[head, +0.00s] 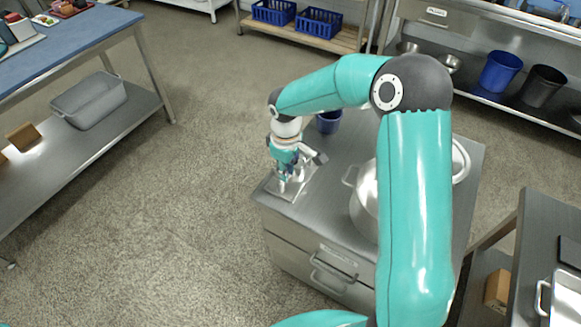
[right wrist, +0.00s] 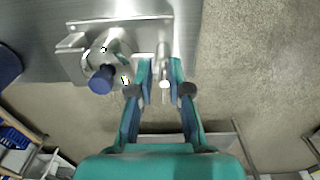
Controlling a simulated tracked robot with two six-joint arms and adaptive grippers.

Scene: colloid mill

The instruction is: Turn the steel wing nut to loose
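A small steel machine, which I take for the colloid mill (right wrist: 108,48), stands on a steel base plate (right wrist: 72,68) and has a dark blue round end. Beside it, a narrow upright steel part (right wrist: 164,62) shows between my right fingertips; it may be the wing nut, but its wings are not clear. My right gripper (right wrist: 161,72) is open around this part, with a gap visible on the finger sides; contact cannot be told. In the head view my right gripper (head: 284,166) is over the base plate (head: 299,184) and covers much of the machine. My left gripper is out of view.
The plate sits at the left corner of a steel drawer cabinet (head: 336,158). A steel pot (head: 365,200), partly hidden by my right arm, and a dark blue container (head: 328,121) share its top. The floor left of the cabinet is clear, up to a blue-topped bench (head: 75,45).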

